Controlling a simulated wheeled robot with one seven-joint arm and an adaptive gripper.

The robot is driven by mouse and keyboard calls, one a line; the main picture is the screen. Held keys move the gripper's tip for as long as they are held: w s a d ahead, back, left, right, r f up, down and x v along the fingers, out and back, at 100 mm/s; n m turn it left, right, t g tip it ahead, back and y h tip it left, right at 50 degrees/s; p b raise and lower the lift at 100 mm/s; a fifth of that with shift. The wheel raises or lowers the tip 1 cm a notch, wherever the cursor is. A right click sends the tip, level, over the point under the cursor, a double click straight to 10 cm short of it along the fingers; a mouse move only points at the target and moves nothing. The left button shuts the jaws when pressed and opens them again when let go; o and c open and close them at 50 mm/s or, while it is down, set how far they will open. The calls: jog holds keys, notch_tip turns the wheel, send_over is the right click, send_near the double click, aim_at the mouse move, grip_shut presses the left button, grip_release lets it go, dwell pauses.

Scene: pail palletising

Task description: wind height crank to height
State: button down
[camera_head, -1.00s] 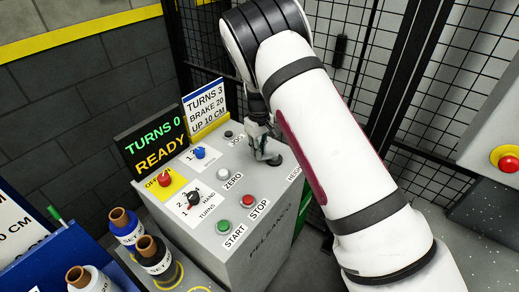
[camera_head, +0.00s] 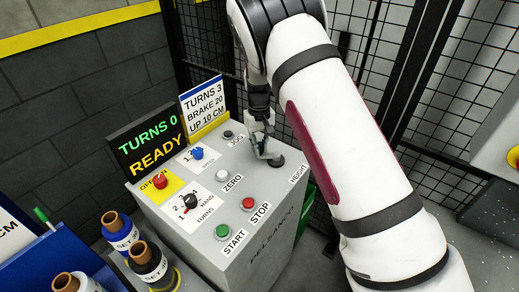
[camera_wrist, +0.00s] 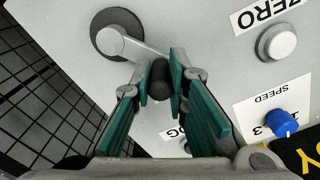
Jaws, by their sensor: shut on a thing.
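The height crank is on the grey console top at its right rear, beside the HEIGHT label (camera_head: 298,173). Its dark round hub (camera_head: 277,160) also shows in the wrist view (camera_wrist: 112,22), with a pale crank arm (camera_wrist: 145,48) reaching to a dark handle (camera_wrist: 161,80). My gripper (camera_wrist: 162,75) is shut on this handle, its teal-padded fingers on both sides. In the head view my gripper (camera_head: 262,148) reaches down to the crank and partly hides it. The display (camera_head: 148,142) reads TURNS 0 READY. A card (camera_head: 204,104) reads TURNS 3, BRAKE 20, UP 10 CM.
The console also has a white ZERO button (camera_head: 222,174), green START (camera_head: 222,231), red STOP (camera_head: 249,204), a blue SPEED knob (camera_head: 198,153), a black HAND TURNS knob (camera_head: 190,202) and a red button (camera_head: 160,181). Mesh fencing (camera_head: 425,100) stands close behind and right.

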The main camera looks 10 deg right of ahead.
jog(key=w+m+b, duration=0.2)
jog(key=m, duration=0.1)
jog(key=shift+d, duration=0.4)
jog(key=shift+w+d+m+b, duration=0.25)
jog(key=shift+m+b, duration=0.2)
jog(key=shift+m, duration=0.35)
jog(key=shift+w+d+m+b, duration=0.2)
jog(key=shift+m+b, duration=0.25)
jog(key=shift+m, duration=0.35)
jog(key=c, duration=1.5)
grip_release()
jog(key=shift+c, duration=0.2)
jog(key=shift+r, duration=0.15)
notch_tip(320, 180, up, 12)
jog(key=shift+a, duration=0.15)
